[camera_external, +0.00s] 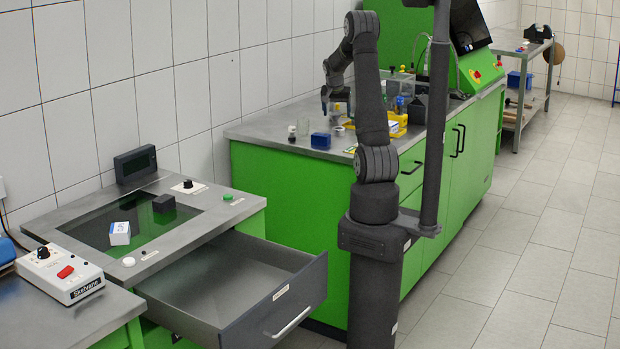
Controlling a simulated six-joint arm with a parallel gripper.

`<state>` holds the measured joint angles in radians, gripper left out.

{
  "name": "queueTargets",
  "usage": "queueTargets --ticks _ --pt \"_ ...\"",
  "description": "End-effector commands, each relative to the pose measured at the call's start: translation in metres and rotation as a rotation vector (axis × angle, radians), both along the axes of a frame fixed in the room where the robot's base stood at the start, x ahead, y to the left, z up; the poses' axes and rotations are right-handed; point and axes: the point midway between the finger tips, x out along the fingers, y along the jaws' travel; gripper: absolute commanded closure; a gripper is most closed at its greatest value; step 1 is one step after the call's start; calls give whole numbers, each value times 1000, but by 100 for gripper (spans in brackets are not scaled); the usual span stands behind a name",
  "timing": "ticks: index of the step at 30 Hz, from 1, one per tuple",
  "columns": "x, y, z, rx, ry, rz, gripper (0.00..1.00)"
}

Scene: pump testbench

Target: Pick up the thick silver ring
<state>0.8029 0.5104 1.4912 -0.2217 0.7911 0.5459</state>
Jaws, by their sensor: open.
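A small silver-grey round object (339,131), apparently the thick silver ring, sits on the grey counter top beside a blue box. It is too small for me to make out its hole. My gripper (337,110) is above the counter, a little above this object and apart from it. It points down and is open, with nothing visible between its fingers. The fingertips are small and dark, and part of the area behind my arm is hidden.
The blue box (320,140) and small bottles (303,126) stand left of the silver object. A yellow tray (397,126) and a dark holder (417,108) are to the right. The counter's front left top is clear. A grey drawer (270,300) stands open in front.

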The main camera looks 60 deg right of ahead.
Motion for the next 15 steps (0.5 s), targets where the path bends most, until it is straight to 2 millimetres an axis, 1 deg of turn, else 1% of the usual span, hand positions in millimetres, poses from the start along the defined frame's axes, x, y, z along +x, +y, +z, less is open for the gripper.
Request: queueTargets --ticks 1,3,6,11,15 --pt "1 -4 -10 2 2 0 25" --pt "3 -8 -20 2 1 -1 25" --pt "4 -12 -30 1 0 -1 25" --pt "5 -16 -38 1 -2 -1 25" --pt "7 -24 -54 3 1 -2 25"
